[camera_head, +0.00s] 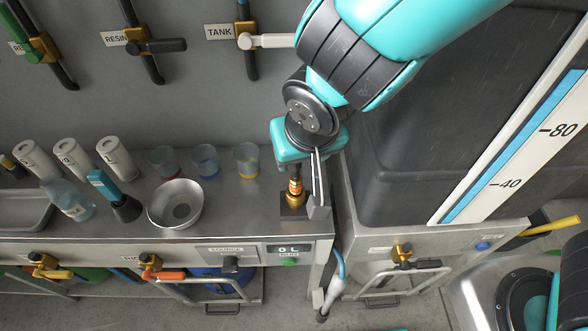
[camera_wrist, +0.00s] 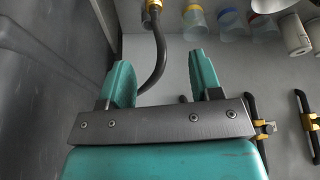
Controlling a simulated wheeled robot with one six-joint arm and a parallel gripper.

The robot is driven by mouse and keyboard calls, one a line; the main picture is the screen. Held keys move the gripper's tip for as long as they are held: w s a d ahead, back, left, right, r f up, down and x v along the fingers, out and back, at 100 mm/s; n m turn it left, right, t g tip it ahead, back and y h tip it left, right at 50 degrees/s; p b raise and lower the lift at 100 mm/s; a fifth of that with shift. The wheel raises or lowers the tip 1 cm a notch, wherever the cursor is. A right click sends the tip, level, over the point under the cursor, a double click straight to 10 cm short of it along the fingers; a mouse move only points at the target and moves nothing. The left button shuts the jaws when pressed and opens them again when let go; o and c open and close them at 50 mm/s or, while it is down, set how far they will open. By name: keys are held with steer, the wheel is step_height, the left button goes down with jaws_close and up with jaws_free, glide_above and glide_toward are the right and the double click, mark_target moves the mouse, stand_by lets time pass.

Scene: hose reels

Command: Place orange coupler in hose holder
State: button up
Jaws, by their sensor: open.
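An orange-banded coupler (camera_head: 296,187) with a brass lower part stands upright near the front right corner of the metal bench, on a small dark base.
A steel bowl (camera_head: 163,215), several clear cups (camera_head: 206,160) and white canisters (camera_head: 115,155) stand on the bench to the left. A large dark tank (camera_head: 420,130) rises close on the right.

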mark_target(297, 175)
steer(key=p+x, duration=0.1)
steer(key=x, duration=0.8)
steer(key=shift+d+f, duration=0.15)
steer(key=shift+f, duration=0.1)
steer(key=shift+d+p+x, duration=0.15)
steer(key=shift+p+x, duration=0.2)
steer(key=shift+x, duration=0.95)
steer(key=shift+d+p+x, duration=0.15)
steer(key=shift+p+x, duration=0.15)
steer(key=shift+x, duration=1.05)
steer(key=shift+s, duration=0.1)
jaws_close()
